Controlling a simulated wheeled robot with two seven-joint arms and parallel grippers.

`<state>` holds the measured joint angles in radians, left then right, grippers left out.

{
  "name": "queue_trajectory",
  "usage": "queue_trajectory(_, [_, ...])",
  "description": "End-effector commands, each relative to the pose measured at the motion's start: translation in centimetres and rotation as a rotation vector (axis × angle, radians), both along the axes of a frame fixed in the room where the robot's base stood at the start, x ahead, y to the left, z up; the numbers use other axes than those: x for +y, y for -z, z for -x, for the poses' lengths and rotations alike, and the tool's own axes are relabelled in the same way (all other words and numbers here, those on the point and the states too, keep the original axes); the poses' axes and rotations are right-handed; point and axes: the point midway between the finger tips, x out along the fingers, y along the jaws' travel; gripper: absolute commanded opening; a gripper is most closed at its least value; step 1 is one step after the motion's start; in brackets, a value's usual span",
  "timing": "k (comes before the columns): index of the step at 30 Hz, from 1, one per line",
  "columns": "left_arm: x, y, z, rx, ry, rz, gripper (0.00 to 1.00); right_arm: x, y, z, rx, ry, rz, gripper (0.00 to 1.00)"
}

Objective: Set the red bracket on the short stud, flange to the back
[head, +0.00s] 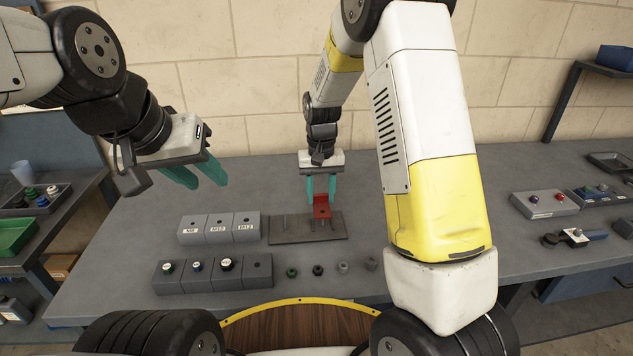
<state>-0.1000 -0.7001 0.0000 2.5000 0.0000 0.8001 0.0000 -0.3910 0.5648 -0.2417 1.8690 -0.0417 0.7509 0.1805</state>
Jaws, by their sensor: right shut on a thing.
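The red bracket (322,210) is at the right part of a dark grey plate (290,237) in the middle of the table. My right gripper (321,199) points down and is shut on the bracket, with a teal finger on each side. Thin upright studs (285,222) show on the plate to the left of the bracket. I cannot tell whether the bracket touches the plate or sits around a stud, nor which way its flange faces. My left gripper (204,179) is open and empty, raised above the table's left part.
Grey blocks labelled M8, M10 and M12 (219,227) stand left of the plate. In front is a row of dark blocks (212,273), some with coloured knobs, and several small loose nuts (318,270). Trays and tools lie at the right. The table (150,215) is clear at the left.

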Motion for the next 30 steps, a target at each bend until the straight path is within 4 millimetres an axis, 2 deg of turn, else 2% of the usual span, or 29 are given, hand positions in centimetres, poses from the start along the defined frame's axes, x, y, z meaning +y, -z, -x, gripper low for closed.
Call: queue_trajectory(30, [0.0, 0.0, 0.0, 0.0, 0.0, 0.0, 0.36, 0.0, 2.9, 0.0, 0.0, 0.0, 0.0, 0.0])
